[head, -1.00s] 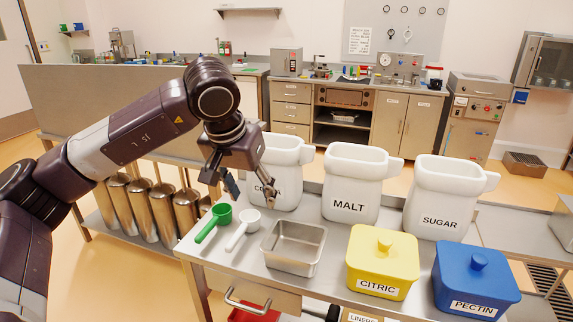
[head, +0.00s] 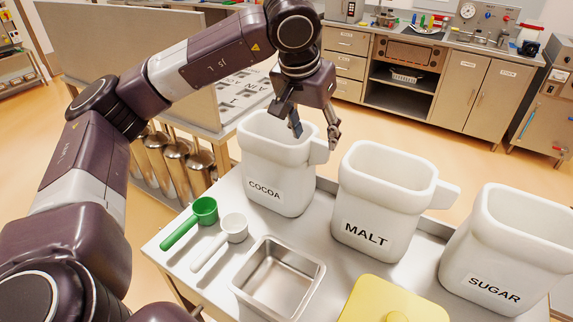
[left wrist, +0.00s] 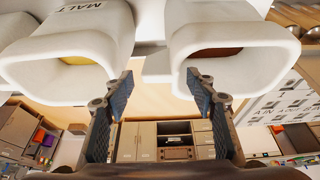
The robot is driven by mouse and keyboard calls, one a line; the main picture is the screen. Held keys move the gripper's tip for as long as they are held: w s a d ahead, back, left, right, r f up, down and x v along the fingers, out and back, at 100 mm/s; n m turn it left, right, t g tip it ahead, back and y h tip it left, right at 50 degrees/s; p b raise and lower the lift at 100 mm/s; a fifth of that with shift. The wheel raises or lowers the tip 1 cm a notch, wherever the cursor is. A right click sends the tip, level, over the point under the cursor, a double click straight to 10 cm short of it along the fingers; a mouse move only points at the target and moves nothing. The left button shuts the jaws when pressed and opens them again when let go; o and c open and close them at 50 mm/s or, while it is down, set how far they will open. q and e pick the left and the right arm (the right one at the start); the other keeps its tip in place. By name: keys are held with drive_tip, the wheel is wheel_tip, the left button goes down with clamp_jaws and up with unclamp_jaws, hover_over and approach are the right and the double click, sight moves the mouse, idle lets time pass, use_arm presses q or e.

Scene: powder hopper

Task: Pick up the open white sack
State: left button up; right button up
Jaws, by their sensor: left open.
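Three white open-topped sacks stand in a row on the steel bench: the COCOA sack (head: 273,180), the MALT sack (head: 365,236) and the SUGAR sack (head: 478,280). My left gripper (head: 315,141) is open and empty at the right rim of the COCOA sack, by its white side tab (head: 320,154). In the left wrist view my open left gripper (left wrist: 159,74) has the tab (left wrist: 157,64) showing between its fingertips. Contact is unclear. The COCOA sack (left wrist: 250,28) holds brown contents there; the MALT sack (left wrist: 90,32) holds yellow ones. My right gripper is not in view.
A green scoop (head: 204,210), a white scoop (head: 233,226) and a steel pan (head: 296,251) lie in front of the sacks. A yellow lidded box (head: 390,305) is at the bottom edge. The MALT sack stands close right of my gripper.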

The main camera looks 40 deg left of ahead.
sight(318, 143)
use_arm(q)
drive_tip(key=shift+x, duration=0.9)
drive_tip(key=p+x, duration=0.2)
drive_tip(key=x, duration=0.2)
drive_tip(key=shift+w+f, duration=0.2)
drive_tip(key=shift+w, duration=0.05)
drive_tip(key=shift+w+f, duration=0.15)
drive_tip(key=shift+f, duration=0.2)
drive_tip(key=c, duration=1)
drive_tip(key=shift+w+r, duration=0.1)
drive_tip(key=shift+r, duration=0.05)
drive_tip(key=shift+c, duration=0.2)
